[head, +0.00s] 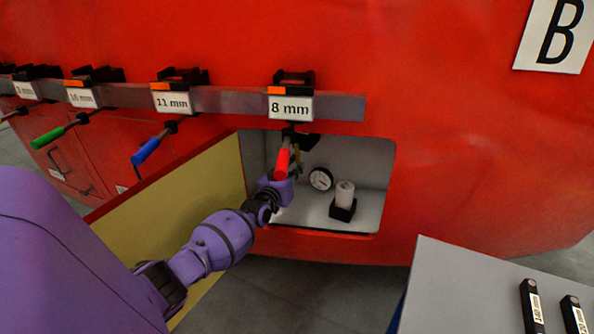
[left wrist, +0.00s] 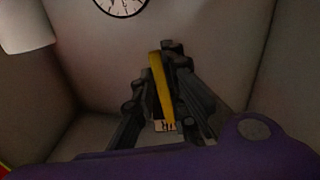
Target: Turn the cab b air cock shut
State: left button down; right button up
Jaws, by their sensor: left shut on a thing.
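The cab b air cock shows as a yellow lever (head: 298,155) inside the open recess in the red cab wall, marked by the B sign (head: 557,33). My left gripper (head: 295,172) reaches into the recess and is partly hidden behind a hanging red-handled tool. In the left wrist view the yellow lever (left wrist: 157,82) stands between the dark fingers of the left gripper (left wrist: 160,95), which are shut on it. The cock's body is mostly hidden. My right gripper is in neither view.
A round gauge (head: 320,179) and a white cylinder on a black base (head: 343,200) sit right of the lever. The red-handled tool (head: 282,164) hangs from the 8 mm holder (head: 291,106). A yellow door panel (head: 190,200) stands open left. A grey table (head: 455,290) is at lower right.

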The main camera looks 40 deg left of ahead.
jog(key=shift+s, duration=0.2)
pick_arm(q)
jog(key=c, duration=1.8)
grip_release()
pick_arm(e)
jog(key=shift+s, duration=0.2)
pick_arm(q)
jog(key=shift+o, duration=0.2)
jog(key=v, duration=1.2)
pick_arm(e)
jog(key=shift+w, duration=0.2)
